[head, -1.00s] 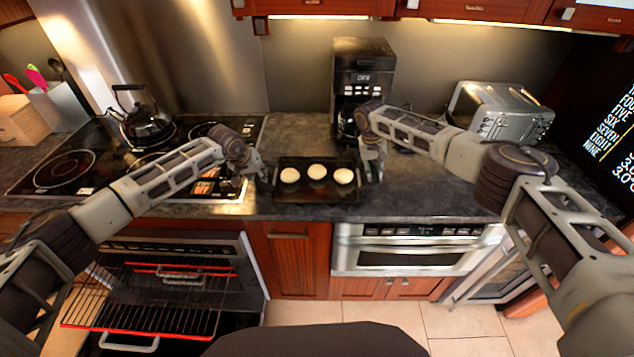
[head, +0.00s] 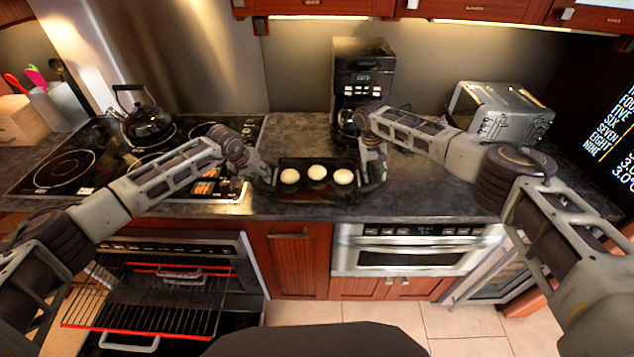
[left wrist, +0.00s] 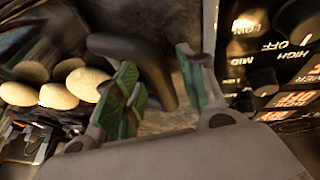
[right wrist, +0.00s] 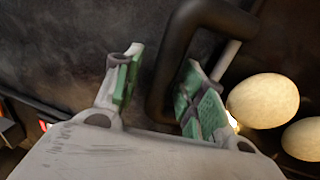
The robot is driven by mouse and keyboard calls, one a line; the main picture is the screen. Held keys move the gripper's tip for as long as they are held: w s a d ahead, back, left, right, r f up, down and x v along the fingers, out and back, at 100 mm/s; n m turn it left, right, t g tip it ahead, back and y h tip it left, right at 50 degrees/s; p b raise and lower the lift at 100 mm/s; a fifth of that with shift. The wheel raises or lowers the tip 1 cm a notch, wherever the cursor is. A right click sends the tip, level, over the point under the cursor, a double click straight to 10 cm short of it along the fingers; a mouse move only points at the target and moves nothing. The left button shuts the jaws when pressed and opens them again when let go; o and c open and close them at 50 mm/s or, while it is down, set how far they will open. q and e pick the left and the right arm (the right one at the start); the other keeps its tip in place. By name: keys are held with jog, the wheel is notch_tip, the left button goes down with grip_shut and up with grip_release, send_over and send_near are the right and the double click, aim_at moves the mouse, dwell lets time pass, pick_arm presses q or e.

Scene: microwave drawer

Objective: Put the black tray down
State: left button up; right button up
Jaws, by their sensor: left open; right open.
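The black tray (head: 316,195) is on the dark counter at its front edge, level, with three pale round buns (head: 317,172) in a row on it. My left gripper (head: 264,173) is at the tray's left end. In the left wrist view its green-padded fingers (left wrist: 160,95) are spread, with the dark tray handle (left wrist: 140,55) between them. My right gripper (head: 374,168) is at the tray's right end. In the right wrist view its fingers (right wrist: 160,90) are spread around the other black handle (right wrist: 165,65). Any finger contact with the handles is unclear.
A coffee maker (head: 362,85) stands just behind the tray, and a toaster (head: 500,112) is at the back right. The cooktop (head: 75,170) with a kettle (head: 145,125) lies to the left. The oven below is open with its rack (head: 150,300) out. Counter right of the tray is clear.

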pick_arm(q)
jog(key=v, duration=1.1)
jog(key=shift+r, duration=0.15)
jog(key=shift+a, duration=0.15)
pick_arm(e)
jog(key=shift+r, duration=0.1)
notch_tip(320, 180, up, 12)
jog(key=a, duration=0.2)
jog(key=shift+w+a+f, duration=0.15)
jog(key=shift+f, duration=0.1)
dwell(0.4)
pick_arm(q)
jog(key=shift+s, duration=0.1)
pick_arm(e)
jog(key=shift+f, duration=0.1)
dwell(0.3)
